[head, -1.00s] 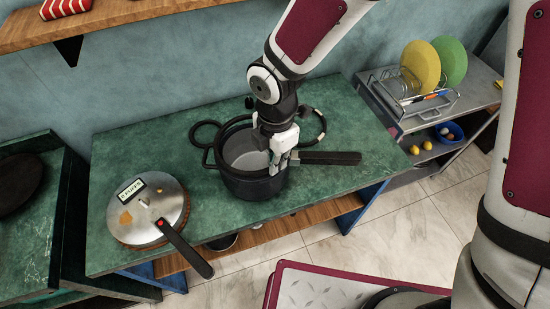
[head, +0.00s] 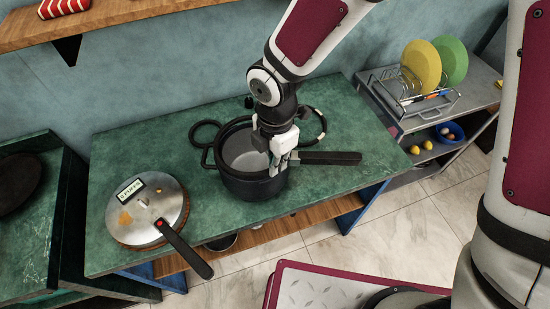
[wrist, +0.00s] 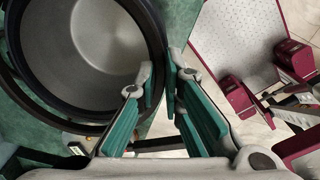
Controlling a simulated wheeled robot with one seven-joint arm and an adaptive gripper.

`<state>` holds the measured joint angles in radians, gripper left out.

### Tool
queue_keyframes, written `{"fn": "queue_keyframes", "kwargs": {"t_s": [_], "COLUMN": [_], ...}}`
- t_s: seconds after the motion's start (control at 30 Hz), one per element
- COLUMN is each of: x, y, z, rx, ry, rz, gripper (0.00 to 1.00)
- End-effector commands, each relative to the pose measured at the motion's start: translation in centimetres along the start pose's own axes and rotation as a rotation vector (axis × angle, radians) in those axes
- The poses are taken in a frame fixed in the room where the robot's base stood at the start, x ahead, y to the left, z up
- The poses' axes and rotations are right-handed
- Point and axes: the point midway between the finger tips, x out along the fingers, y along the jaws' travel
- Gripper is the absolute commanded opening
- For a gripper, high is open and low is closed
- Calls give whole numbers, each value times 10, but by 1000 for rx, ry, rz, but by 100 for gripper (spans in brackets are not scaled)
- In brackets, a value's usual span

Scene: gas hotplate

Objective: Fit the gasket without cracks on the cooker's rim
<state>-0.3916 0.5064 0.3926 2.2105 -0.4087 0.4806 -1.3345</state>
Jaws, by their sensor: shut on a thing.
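The cooker (head: 252,184) is a dark pot with a grey inside, upright on the green counter, its long black handle (head: 335,158) pointing right. My gripper (wrist: 160,88) is at the near right side of its rim, below the white wrist part. In the wrist view its fingers straddle the black rim band (wrist: 30,70), closed on it. I cannot tell whether that band is a gasket or the bare rim. One black ring gasket (head: 203,133) lies behind the cooker at left. Another dark ring (head: 322,124) with pale patches lies at right; whether these are cracks is unclear.
A round metal lid (head: 147,208) with a black handle and a small display lies at the counter's left. A dish rack with plates (head: 420,65) and a blue bowl (head: 449,132) stand right. A shelf (head: 120,22) hangs above. The counter's front right is clear.

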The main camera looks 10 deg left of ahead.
Motion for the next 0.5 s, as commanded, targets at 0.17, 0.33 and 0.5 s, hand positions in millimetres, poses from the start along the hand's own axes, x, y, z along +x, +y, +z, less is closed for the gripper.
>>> {"fn": "queue_keyframes", "kwargs": {"t_s": [0.17, 0.33, 0.5], "x": [5, 9, 12], "y": [0, 0, 0], "z": [0, 0, 0], "rx": [0, 1, 1], "ry": [0, 0, 0], "rz": [0, 0, 0], "gripper": [0, 0, 0]}}
